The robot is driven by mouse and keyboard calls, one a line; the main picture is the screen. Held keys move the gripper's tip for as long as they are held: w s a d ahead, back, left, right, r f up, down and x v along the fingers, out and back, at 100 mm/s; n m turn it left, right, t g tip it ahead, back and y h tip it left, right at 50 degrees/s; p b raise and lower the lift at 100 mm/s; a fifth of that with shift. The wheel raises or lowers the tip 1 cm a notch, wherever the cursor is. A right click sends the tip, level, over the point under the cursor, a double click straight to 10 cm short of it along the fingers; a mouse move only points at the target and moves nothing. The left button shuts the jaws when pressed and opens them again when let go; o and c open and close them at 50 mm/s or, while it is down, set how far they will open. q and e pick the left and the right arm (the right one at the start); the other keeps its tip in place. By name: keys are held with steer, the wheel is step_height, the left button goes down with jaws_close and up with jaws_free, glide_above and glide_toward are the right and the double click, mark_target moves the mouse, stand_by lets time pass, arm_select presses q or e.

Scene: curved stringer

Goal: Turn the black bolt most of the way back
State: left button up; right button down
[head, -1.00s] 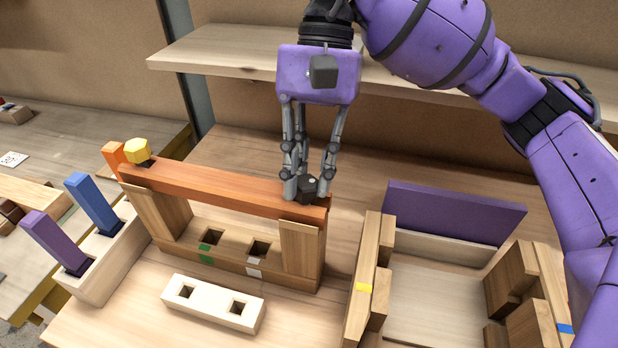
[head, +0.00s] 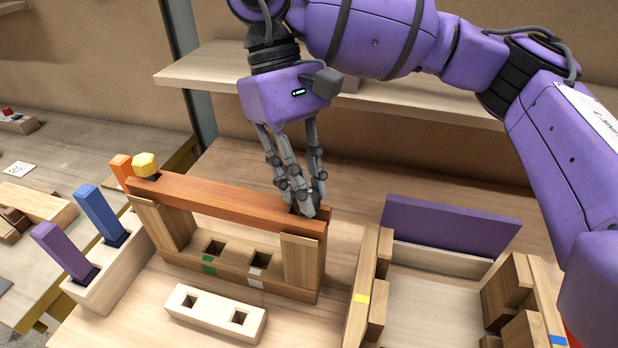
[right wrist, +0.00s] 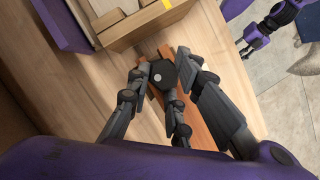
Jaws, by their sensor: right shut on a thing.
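The black bolt (right wrist: 166,73) stands at the right end of the orange-brown beam (head: 225,197), its dark head with a pale dot showing in the right wrist view. My right gripper (head: 305,209) comes down from above and is shut on the bolt head; its fingers (right wrist: 168,92) stand around it in the right wrist view. In the head view the fingers hide nearly all of the bolt. The beam lies across two wooden uprights. A yellow bolt (head: 145,164) sits at its left end. My left arm (right wrist: 270,30) shows small in the right wrist view; its jaws are unclear.
A pale block with two holes (head: 215,312) lies in front of the frame. A holder with purple (head: 65,251) and blue (head: 101,214) pegs stands left. A wooden fixture with a purple panel (head: 450,228) stands right. A shelf (head: 400,96) runs behind my right gripper.

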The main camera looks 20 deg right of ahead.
arm_select(q)
steer(key=shift+s+f, duration=0.15)
steer(key=shift+f, duration=0.05)
arm_select(e)
steer(key=shift+n, duration=0.3)
steer(key=n, duration=0.1)
steer(key=n+h, duration=0.1)
steer(key=shift+s+a+r+n+t+p, duration=0.1)
steer(key=shift+a+r+n+t+p, duration=0.1)
steer(key=shift+n+t+p, duration=0.15)
steer(key=n+h, duration=0.1)
steer(key=n, duration=0.2)
steer(key=shift+a+f+t, duration=0.1)
steer(key=shift+t, duration=0.15)
steer(key=c, duration=1.5)
jaws_free()
arm_select(q)
steer(key=shift+w+r, duration=0.55)
steer(key=shift+r, duration=0.3)
arm_select(e)
steer(key=v, duration=1.2)
